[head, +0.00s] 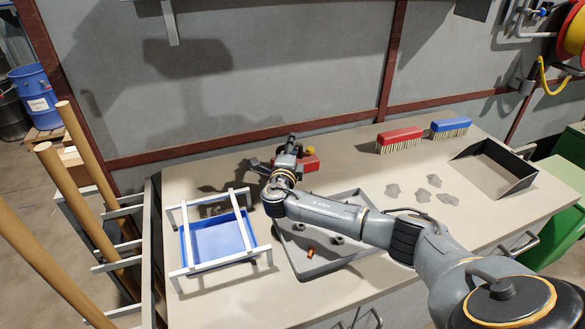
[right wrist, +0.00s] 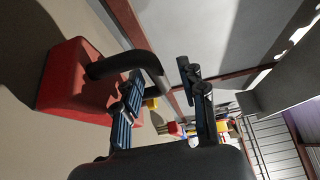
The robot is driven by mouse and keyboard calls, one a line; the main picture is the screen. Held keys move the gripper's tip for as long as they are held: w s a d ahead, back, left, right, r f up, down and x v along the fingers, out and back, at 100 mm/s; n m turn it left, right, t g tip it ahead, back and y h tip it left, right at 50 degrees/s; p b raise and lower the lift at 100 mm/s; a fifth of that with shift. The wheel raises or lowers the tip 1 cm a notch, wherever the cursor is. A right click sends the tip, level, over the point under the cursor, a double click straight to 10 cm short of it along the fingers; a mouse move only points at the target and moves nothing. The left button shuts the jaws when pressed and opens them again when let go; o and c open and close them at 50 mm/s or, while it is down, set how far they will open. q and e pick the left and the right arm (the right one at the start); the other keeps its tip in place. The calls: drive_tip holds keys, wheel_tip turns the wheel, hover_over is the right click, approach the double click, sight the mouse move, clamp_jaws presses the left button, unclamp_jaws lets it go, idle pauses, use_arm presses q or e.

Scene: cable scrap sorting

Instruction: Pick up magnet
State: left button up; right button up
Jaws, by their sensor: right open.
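The magnet is a red block (head: 309,162) with a dark handle, standing at the back of the workbench. In the right wrist view the red block (right wrist: 75,82) is at the left, and its curved black handle (right wrist: 133,58) reaches toward the space between my fingers. My right gripper (head: 275,157) is beside the magnet, partly covering it in the head view. In the right wrist view the right gripper (right wrist: 163,98) is open, with one finger overlapping the handle. I cannot tell whether they touch. My left gripper is not in view.
A grey tray (head: 312,270) with small metal pieces lies in front, partly under my right arm. A blue bin (head: 217,238) in a white frame is at left. Red (head: 400,138) and blue (head: 450,127) brushes, grey scraps (head: 393,190) and an open dark-walled tray (head: 511,162) are at right.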

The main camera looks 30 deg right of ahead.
drive_tip(key=shift+w+d, duration=0.35)
drive_tip(key=shift+c, duration=0.2)
clamp_jaws()
drive_tip(key=shift+r, duration=0.15)
drive_tip(key=shift+r, duration=0.15)
